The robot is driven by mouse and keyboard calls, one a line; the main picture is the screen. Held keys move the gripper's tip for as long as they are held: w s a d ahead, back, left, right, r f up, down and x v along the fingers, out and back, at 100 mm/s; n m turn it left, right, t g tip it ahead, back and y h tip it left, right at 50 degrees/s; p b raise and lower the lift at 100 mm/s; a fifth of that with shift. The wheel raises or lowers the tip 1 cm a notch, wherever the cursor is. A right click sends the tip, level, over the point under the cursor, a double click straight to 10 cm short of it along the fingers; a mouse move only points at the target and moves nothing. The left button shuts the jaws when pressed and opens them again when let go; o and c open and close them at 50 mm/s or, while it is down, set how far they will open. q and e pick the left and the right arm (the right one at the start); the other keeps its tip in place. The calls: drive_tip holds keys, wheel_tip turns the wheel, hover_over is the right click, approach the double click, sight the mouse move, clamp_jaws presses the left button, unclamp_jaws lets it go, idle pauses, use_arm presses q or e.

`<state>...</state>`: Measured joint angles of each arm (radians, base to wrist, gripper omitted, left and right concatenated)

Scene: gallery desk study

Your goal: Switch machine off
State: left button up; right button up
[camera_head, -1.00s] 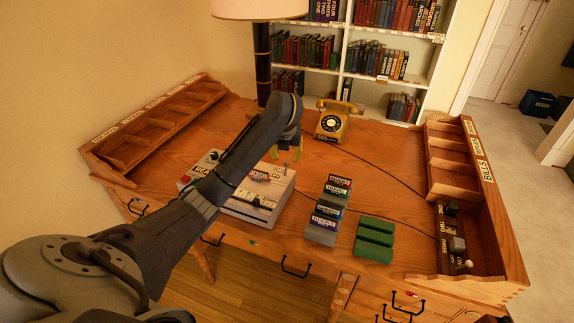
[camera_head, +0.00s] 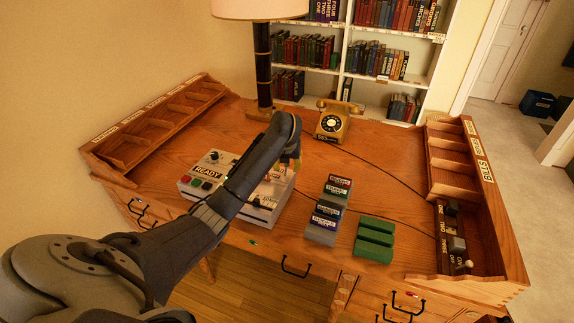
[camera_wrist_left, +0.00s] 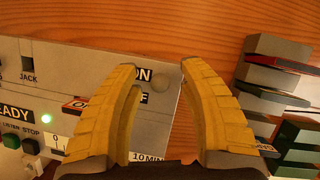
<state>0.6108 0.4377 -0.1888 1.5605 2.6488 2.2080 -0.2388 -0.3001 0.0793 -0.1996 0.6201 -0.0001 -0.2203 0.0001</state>
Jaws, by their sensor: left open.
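The machine (camera_head: 187,190) is a pale box on the desk with a READY label, coloured buttons and a dark dial; my left arm hides part of it. My left gripper (camera_head: 292,162) is open, above its right end. The fingers look apart from the knob. My right gripper is not in view.
Dark and green card blocks (camera_head: 322,232) stand right of the machine. A yellow telephone (camera_head: 333,122) and a lamp (camera_head: 263,65) stand at the back. A switch panel (camera_head: 456,244) sits in the right organiser. The desk middle is clear.

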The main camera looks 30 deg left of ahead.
sight(283, 179)
use_arm(q)
drive_tip(key=shift+c, duration=0.2)
clamp_jaws()
drive_tip(key=shift+s, duration=0.1)
drive_tip(key=t, duration=0.1)
drive_tip(key=s+t, duration=0.1)
drive_tip(key=t, duration=0.1)
drive_tip(key=shift+s+d+r+t+y, duration=0.1)
drive_tip(key=shift+s+d+t+y, duration=0.1)
drive_tip(key=shift+d+t+y, duration=0.15)
drive_tip(key=t, duration=0.1)
drive_tip(key=s+t, duration=0.1)
drive_tip(key=shift+a+n+t+y, duration=0.1)
drive_tip(key=shift+n+t+y, duration=0.2)
drive_tip(key=shift+t+y, duration=0.05)
drive_tip(key=shift+s+t, duration=0.25)
drive_tip(key=shift+t, duration=0.45)
drive_tip(key=shift+s+t, duration=0.25)
drive_tip(key=shift+t, duration=0.45)
drive_tip(key=shift+s+t+y, duration=0.1)
drive_tip(key=shift+t+y, duration=0.2)
drive_tip(key=shift+t, duration=0.1)
